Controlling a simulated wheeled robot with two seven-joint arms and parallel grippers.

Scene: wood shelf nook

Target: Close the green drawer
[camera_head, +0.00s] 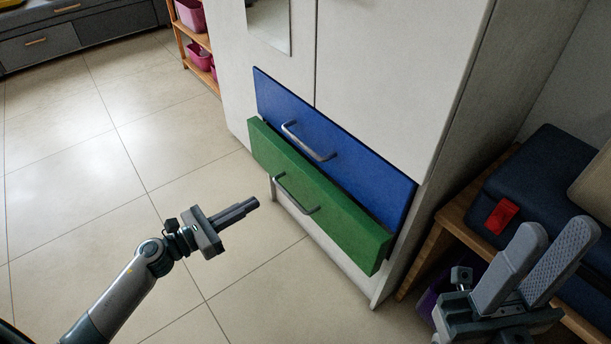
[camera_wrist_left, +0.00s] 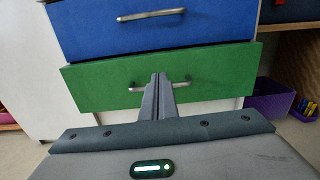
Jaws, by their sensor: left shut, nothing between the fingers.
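The green drawer (camera_head: 322,204) is the lower drawer of a white cabinet and stands out from the front, pulled part way open. Its metal bar handle (camera_head: 290,194) is on the front face. In the left wrist view the green drawer (camera_wrist_left: 100,86) fills the middle. My left gripper (camera_head: 254,202) is shut and empty, in front of the drawer and apart from it in the head view. In the left wrist view its fingers (camera_wrist_left: 160,82) overlap the handle. My right gripper (camera_head: 562,236) is at the lower right, fingers apart with a gap, away from the drawer.
The blue drawer (camera_head: 340,155) sits directly above the green one. A wooden bench (camera_head: 440,226) with dark blue cases (camera_head: 545,178) stands right of the cabinet. A purple bin (camera_wrist_left: 270,103) is under it. Tiled floor (camera_head: 110,190) in front is clear.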

